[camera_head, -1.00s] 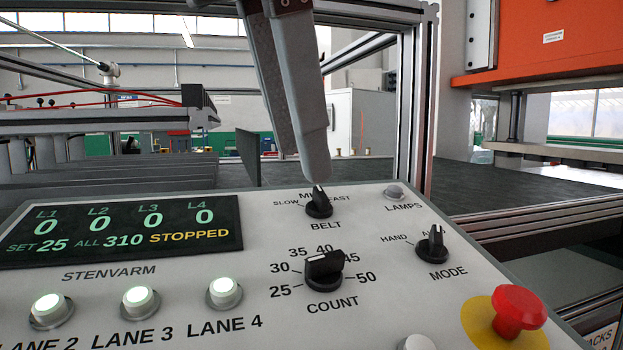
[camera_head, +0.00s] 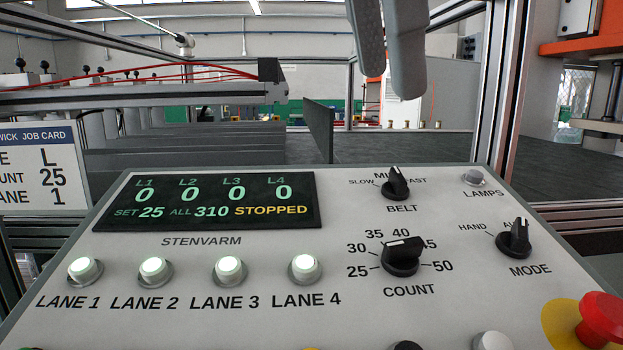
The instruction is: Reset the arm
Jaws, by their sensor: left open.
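My left gripper (camera_head: 391,82) hangs in from the top of the view, its two grey fingers pointing down with a gap between them. It is open and empty, above and apart from the black BELT knob (camera_head: 396,186) on the grey control panel (camera_head: 340,225). The BELT knob points up toward MID. My right gripper is not in view.
The panel also has a COUNT knob (camera_head: 402,258), a MODE knob (camera_head: 514,240), several lit lane buttons (camera_head: 228,270) and a red mushroom button (camera_head: 601,320). The display (camera_head: 210,200) reads STOPPED. A job card (camera_head: 40,172) stands at the left.

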